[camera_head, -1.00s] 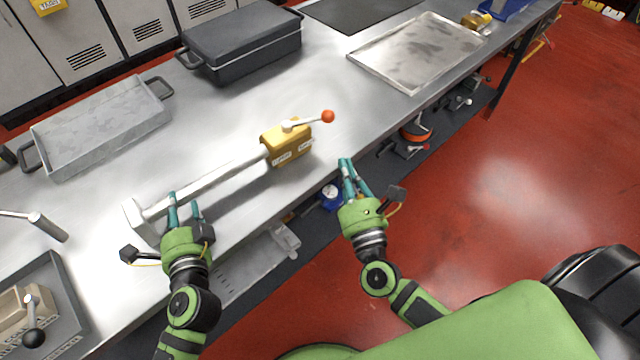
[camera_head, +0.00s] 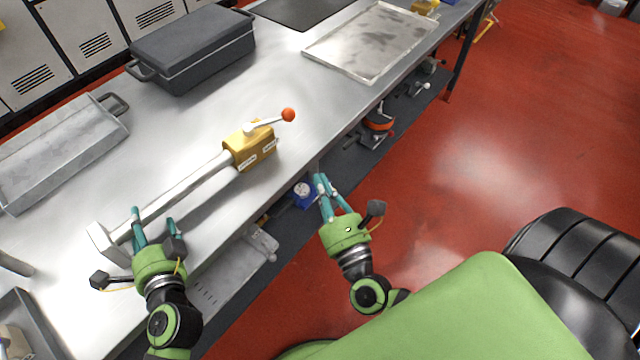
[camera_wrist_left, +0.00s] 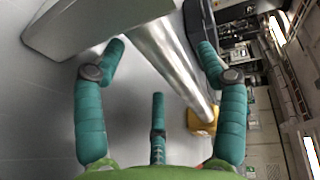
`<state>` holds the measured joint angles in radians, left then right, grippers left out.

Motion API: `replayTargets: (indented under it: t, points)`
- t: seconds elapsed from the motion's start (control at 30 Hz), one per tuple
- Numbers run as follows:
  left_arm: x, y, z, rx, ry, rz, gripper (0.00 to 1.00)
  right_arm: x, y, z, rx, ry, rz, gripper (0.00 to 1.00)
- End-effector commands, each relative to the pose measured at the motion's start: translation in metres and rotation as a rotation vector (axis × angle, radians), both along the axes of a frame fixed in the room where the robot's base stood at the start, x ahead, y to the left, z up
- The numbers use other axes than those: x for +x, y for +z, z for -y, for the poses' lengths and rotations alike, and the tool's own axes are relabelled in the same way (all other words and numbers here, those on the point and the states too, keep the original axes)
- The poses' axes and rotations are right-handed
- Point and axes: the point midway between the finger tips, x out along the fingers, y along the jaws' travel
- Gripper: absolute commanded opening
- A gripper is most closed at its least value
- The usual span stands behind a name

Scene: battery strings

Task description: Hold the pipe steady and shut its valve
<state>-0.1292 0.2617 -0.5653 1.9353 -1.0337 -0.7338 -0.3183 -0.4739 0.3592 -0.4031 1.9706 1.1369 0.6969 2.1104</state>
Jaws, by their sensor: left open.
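A pale metal pipe (camera_head: 178,192) lies along the bench, from a white end block (camera_head: 101,240) to a yellow valve body (camera_head: 243,151). On the valve, a white lever ends in a red knob (camera_head: 288,114) and points to the right, roughly along the pipe's line. My left gripper (camera_head: 153,218) is open at the pipe's near side, close to the end block. In the left wrist view the pipe (camera_wrist_left: 168,50) runs between and beyond its spread fingers, with no clear grip. My right gripper (camera_head: 325,180) hangs off the bench's front edge, apart from the valve; its finger gap is unclear.
A grey metal tray (camera_head: 60,150) lies at the left, with a dark lidded box (camera_head: 192,50) behind the pipe. A shallow metal tray (camera_head: 370,42) lies farther right. Tools sit on a shelf under the bench, including a blue gauge (camera_head: 303,195). The bench around the valve is clear.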

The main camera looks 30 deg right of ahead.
Motion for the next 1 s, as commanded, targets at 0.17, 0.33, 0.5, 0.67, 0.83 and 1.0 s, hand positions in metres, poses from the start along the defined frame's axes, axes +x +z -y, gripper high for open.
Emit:
replayTargets:
  t: [0.17, 0.33, 0.5, 0.67, 0.83, 1.0]
  points:
    - [-0.008, 0.002, 0.001, -0.002, -0.002, 0.0, 0.72, 0.0, 0.0, 0.0, 0.0, 0.0, 0.0, 0.0]
    - [-0.038, 0.006, 0.003, -0.004, -0.002, -0.004, 0.72, 0.0, 0.0, 0.0, 0.0, 0.0, 0.0, 0.0]
    - [-0.075, 0.011, 0.005, -0.002, -0.001, -0.005, 0.72, 0.0, 0.0, 0.0, 0.0, 0.0, 0.0, 0.0]
    - [-0.102, 0.016, 0.006, -0.001, 0.0, -0.004, 0.72, 0.0, 0.0, 0.0, 0.0, 0.0, 0.0, 0.0]
    - [-0.116, 0.019, 0.007, 0.0, 0.0, -0.001, 0.72, 0.0, 0.0, 0.0, 0.0, 0.0, 0.0, 0.0]
    - [-0.118, 0.02, 0.007, 0.0, 0.0, -0.001, 0.72, 0.0, 0.0, 0.0, 0.0, 0.0, 0.0, 0.0]
